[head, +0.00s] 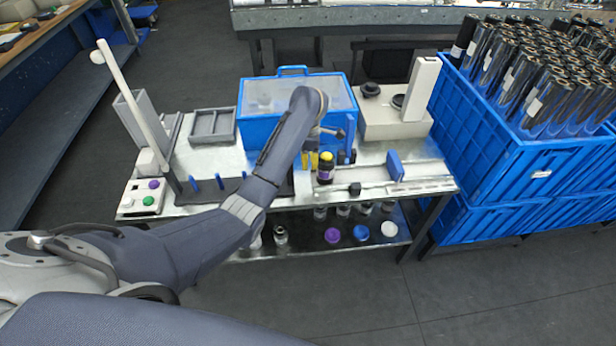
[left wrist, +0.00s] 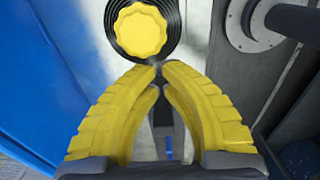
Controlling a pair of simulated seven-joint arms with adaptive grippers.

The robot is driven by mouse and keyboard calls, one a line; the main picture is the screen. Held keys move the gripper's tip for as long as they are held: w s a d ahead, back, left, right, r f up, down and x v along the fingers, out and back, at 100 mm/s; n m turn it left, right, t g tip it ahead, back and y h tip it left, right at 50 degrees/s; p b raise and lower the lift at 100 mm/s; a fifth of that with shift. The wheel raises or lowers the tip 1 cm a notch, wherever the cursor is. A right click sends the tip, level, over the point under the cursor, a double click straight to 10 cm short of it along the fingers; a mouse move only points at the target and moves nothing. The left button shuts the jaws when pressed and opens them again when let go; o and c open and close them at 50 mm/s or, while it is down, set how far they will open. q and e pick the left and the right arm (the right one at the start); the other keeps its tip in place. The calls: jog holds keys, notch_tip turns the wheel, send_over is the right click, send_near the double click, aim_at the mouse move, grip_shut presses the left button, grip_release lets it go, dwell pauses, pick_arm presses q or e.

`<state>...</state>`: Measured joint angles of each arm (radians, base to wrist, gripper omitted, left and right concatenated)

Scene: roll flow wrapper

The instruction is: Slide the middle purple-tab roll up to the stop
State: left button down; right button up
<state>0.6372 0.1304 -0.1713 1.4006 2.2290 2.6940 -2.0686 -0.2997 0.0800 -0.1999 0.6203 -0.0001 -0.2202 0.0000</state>
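Whether the tips touch the roll cannot be told. A blue upright plate (head: 395,166) stands to the right on the strip; I cannot tell if it is the stop. My right gripper is not in view.
A blue clear-topped box (head: 265,100) stands behind my gripper. A small black block (head: 355,188) lies at the strip's front. A beige machine (head: 395,118) and blue crates (head: 490,150) stand to the right. A button box (head: 142,197) is at the left.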

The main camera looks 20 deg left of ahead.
aim_at(308, 184)
pick_arm(q)
jog(key=shift+f, duration=3.55)
